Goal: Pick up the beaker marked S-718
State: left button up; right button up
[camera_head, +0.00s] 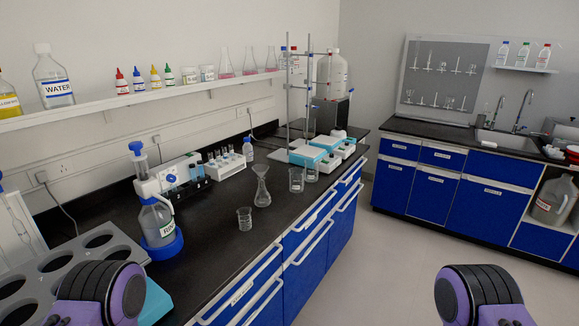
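A small clear glass beaker (245,220) stands upright on the black bench top, near its front edge. A second clear beaker (296,181) stands farther back, close to the same edge. A third glass vessel (312,173) is just behind it, partly hidden. I cannot read any marking on them, so I cannot tell which is S-718. Purple and black parts of my two arms show at the bottom left and bottom right. Neither gripper's fingers are in the picture, and nothing of mine touches the beakers.
A conical flask (262,190) stands between the beakers. A dispenser bottle (157,225) with a blue base and a grey holed rack (60,270) are on the left. White-and-blue devices (308,153) stand behind. The floor (400,260) between the benches is clear.

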aim_at(311, 171)
jog(key=z, duration=0.25)
jog(key=k, duration=0.35)
jog(key=z, duration=1.2)
jog(key=i, duration=2.4)
jog(key=u, duration=0.85)
jog(key=i, duration=1.1)
jog(key=u, duration=0.85)
